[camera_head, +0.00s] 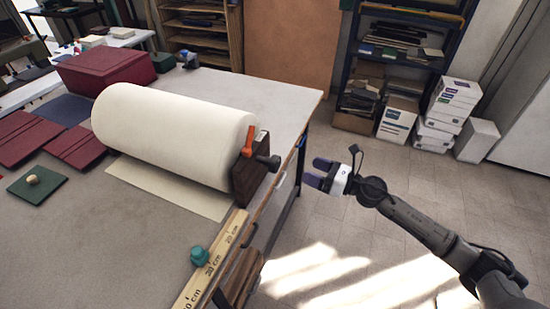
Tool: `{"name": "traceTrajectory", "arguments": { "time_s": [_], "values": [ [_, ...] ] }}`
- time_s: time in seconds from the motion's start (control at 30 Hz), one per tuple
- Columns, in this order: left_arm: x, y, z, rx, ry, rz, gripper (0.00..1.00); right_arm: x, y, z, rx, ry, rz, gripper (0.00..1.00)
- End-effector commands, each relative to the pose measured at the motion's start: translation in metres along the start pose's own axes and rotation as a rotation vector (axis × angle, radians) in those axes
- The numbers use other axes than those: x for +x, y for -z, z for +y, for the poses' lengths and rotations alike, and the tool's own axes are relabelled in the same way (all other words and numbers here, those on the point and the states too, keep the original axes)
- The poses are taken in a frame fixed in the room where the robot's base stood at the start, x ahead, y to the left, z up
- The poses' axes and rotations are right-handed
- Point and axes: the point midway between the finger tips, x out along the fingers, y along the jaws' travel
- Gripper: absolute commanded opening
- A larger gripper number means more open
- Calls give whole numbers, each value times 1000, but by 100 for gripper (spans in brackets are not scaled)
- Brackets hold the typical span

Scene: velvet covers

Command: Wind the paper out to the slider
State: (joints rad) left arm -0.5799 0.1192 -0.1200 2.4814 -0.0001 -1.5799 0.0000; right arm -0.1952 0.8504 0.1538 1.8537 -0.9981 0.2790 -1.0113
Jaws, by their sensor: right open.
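A large roll of cream paper (175,132) lies across the table in a dark end bracket (249,180). A dark crank knob (268,161) and an orange lever (250,141) show at its right end. A short flat sheet of paper (172,190) comes out under the roll toward the front. A wooden ruler (214,266) with centimetre marks runs along the table's right edge. The teal slider (200,256) sits on it near the 20 cm mark, apart from the sheet. My right gripper (322,174) is open and empty, right of the crank knob and beyond the table edge. My left gripper is not in view.
Dark red boards (75,146), a green board (40,184) with a pale knob and a red box (106,72) lie left of the roll. The grey tabletop (105,245) in front is clear. Shelves and white boxes (450,105) stand behind.

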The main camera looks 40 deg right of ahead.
Motion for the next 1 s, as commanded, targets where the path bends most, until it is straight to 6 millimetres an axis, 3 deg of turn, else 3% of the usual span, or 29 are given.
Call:
{"name": "traceTrajectory", "arguments": {
  "time_s": [0.1, 0.37, 1.0],
  "values": [
    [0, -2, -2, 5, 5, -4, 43, 0, 7, 11, -103, -69, 37, 83],
    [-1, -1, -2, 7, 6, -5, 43, 11, 6, 12, -168, -72, 33, 83],
    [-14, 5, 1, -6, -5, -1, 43, 109, 9, 19, -163, -69, 31, 83]
  ]
}}
